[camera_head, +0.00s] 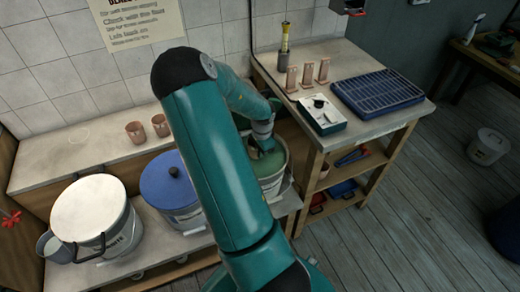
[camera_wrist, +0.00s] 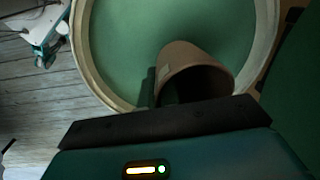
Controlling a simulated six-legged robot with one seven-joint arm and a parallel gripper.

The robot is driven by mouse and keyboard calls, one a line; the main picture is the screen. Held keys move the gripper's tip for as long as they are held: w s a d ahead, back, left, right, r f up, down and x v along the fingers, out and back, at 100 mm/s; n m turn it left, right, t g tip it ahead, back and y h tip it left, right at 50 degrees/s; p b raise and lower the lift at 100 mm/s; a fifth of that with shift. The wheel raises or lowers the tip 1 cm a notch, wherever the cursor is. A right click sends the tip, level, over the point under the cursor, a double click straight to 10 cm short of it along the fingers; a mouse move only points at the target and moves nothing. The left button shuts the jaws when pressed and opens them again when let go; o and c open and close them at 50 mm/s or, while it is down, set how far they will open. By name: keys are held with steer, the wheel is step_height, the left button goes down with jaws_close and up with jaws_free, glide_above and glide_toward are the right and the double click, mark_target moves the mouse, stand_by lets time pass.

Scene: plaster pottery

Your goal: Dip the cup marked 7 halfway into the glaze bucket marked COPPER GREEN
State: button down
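An open bucket of green glaze stands right of my arm in the head view, its pale rim (camera_head: 287,165) partly hidden by my arm; its marking is not visible. In the wrist view the bucket's rim (camera_wrist: 88,75) curves round the green glaze (camera_wrist: 135,35). A brownish-pink cup (camera_wrist: 178,58) is tilted over or in the glaze, its dark mouth toward the camera. A small pale patch shows on it, but no number is readable. My gripper (camera_head: 263,138) is over the bucket. In the wrist view one finger lies against the cup's left side, and the gripper appears shut on it.
Two similar cups (camera_head: 135,132) (camera_head: 160,125) stand on the left counter. A white-lidded bucket (camera_head: 122,225) and a blue-lidded bucket (camera_head: 172,185) stand left of the open one. The right table holds upright tiles (camera_head: 307,75), a small device (camera_head: 322,114) and a blue tray (camera_head: 378,92).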

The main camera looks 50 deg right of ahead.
stand_by(0.4)
steer(key=shift+f, duration=2.55)
steer(key=shift+r, duration=0.1)
stand_by(1.5)
steer(key=shift+r, duration=3.4)
steer(key=shift+r, duration=4)
